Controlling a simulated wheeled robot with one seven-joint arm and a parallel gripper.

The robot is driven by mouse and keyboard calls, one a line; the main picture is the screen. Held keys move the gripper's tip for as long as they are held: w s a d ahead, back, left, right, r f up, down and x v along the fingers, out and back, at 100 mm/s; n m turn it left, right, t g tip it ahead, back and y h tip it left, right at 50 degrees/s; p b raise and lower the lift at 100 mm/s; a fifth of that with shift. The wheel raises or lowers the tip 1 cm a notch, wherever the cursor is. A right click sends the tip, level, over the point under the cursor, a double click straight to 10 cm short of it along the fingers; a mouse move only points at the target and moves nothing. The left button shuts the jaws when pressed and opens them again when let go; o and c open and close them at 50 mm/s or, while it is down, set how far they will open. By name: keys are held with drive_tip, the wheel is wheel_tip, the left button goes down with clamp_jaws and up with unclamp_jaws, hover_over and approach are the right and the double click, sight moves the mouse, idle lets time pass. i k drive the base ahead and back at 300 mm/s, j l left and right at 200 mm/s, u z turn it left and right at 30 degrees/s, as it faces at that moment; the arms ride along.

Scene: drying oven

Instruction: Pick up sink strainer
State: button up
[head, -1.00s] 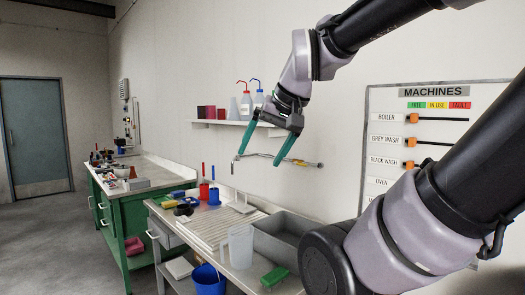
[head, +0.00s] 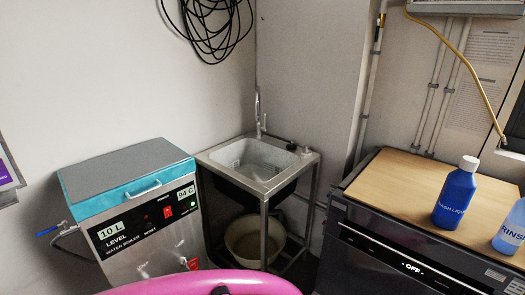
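A metal sink (head: 259,180) on a steel frame stands in the corner, with a tall tap (head: 258,112) behind it. A small dark item (head: 291,146) sits on its back right rim, with a small pale piece (head: 306,150) beside it. Faint wire-like lines (head: 235,162) show in the basin. I cannot tell which of these, if any, is the sink strainer. My gripper is not in view.
A teal-topped water boiler (head: 130,187) stands left of the sink. A dark machine (head: 400,255) with a wooden top carries a blue bottle (head: 452,205) and a rinse bottle (head: 512,228). A basin (head: 252,240) sits under the sink. A pink rounded thing (head: 165,284) fills the bottom edge.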

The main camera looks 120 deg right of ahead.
sight(306, 153)
drive_tip(key=k+z, duration=0.15)
drive_tip(key=z, duration=1.25)
drive_tip(key=i+j+z, duration=0.1)
drive_tip(key=z, duration=3.05)
